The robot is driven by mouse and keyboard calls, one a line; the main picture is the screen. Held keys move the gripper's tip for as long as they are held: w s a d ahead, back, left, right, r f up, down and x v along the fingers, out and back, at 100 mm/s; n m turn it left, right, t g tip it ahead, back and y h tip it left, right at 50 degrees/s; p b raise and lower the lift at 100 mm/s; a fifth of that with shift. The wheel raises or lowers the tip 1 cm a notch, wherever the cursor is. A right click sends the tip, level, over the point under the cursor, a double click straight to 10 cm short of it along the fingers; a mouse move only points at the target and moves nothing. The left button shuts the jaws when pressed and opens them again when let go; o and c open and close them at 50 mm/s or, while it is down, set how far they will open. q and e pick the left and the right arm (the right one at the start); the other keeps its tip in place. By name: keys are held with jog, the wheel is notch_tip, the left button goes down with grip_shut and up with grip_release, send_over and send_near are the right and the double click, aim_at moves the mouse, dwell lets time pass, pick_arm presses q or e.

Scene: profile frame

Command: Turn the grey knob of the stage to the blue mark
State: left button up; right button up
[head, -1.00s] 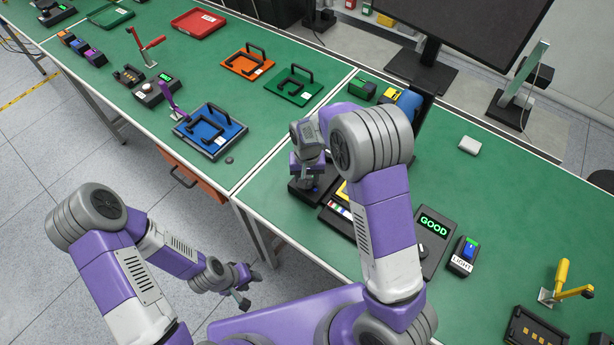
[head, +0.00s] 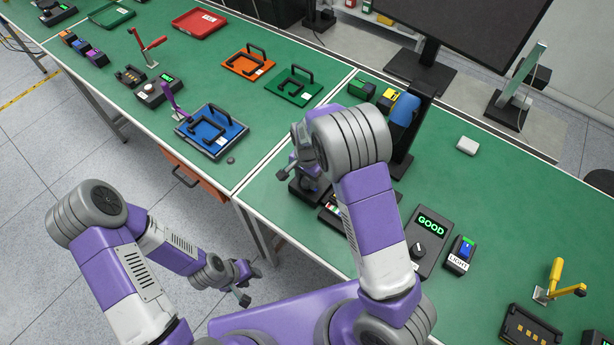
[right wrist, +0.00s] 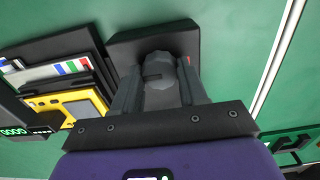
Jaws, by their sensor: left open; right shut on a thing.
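The stage is a dark box (right wrist: 140,42) with a grey knob (right wrist: 160,68) on top, in the right wrist view. My right gripper (right wrist: 158,84) has one finger on each side of the knob and is shut on it. A small red patch shows on the box beside the knob. I cannot make out the blue mark. In the head view the stage (head: 303,196) sits near the table's front edge, mostly hidden by my right gripper (head: 308,178) and forearm. My left gripper (head: 243,284) is open and empty, low over the floor in front of the tables.
A yellow meter (right wrist: 66,108) and a dark case with coloured strips (right wrist: 62,68) lie close beside the stage. A box reading GOOD (head: 430,240) and a light switch box (head: 461,254) stand to the right. A blue frame (head: 211,130) lies on the left table.

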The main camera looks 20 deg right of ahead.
aim_at(307, 180)
jog(key=shift+w+r, duration=0.1)
jog(key=shift+w, duration=0.05)
dwell(0.3)
jog(key=o, duration=1.1)
jog(key=shift+c, duration=0.2)
notch_tip(307, 180, up, 8)
jog(key=shift+f+p, duration=0.25)
jog(key=shift+p, duration=0.05)
